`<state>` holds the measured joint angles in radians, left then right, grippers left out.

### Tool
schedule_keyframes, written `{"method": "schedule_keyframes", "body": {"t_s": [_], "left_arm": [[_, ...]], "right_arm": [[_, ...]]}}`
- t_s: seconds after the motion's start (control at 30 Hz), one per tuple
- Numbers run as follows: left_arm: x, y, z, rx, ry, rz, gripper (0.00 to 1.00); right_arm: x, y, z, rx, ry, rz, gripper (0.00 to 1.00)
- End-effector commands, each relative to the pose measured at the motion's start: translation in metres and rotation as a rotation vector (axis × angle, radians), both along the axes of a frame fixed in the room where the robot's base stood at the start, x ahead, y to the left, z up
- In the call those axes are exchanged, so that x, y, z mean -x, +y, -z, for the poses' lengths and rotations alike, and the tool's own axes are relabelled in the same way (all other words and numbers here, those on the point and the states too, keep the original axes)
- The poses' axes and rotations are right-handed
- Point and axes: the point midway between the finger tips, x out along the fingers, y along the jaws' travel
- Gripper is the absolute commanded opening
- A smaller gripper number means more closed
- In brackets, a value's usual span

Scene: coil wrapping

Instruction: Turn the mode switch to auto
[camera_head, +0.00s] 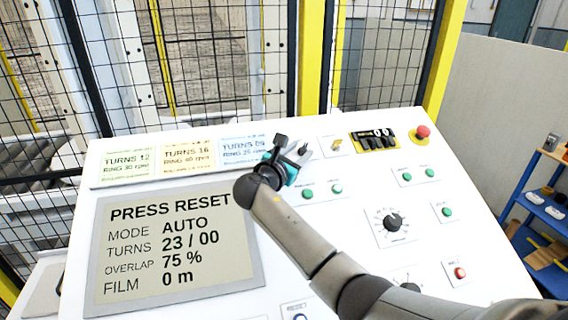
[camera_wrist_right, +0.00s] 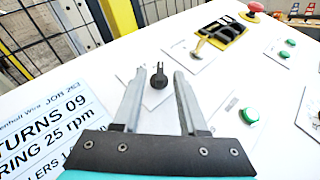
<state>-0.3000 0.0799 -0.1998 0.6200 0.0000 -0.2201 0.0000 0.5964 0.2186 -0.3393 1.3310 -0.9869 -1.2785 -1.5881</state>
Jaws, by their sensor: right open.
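A small black switch knob (camera_wrist_right: 158,75) stands on a white plate on the panel. In the right wrist view it sits between the fingertips of my right gripper (camera_wrist_right: 157,85), with gaps on both sides. The gripper is open and appears apart from the knob. In the head view the right gripper (camera_head: 296,160) is at the panel's upper middle, beside the knob (camera_head: 303,149). I cannot read the knob's label. The display (camera_head: 175,250) reads PRESS RESET, MODE AUTO, TURNS 23 / 00, OVERLAP 75 %, FILM 0 m. My left gripper is not in view.
Green buttons (camera_head: 337,188) and a dial (camera_head: 392,222) lie lower. Job cards (camera_head: 188,157) lie left. A mesh fence (camera_head: 210,60) stands behind the panel.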

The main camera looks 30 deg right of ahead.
Motion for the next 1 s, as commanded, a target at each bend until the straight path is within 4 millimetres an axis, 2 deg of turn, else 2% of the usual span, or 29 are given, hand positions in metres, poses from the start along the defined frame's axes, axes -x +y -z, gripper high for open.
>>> {"method": "schedule_keyframes", "body": {"t_s": [0.6,0.8,1.0], "left_arm": [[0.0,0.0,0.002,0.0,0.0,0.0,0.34],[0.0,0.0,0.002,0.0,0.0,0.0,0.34],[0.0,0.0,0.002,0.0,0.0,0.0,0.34]], "right_arm": [[0.071,0.101,-0.013,-0.005,-0.001,-0.002,0.42],[0.081,0.115,-0.015,-0.002,0.001,0.0,0.42],[0.083,0.117,-0.016,-0.002,0.001,0.0,0.42]]}}
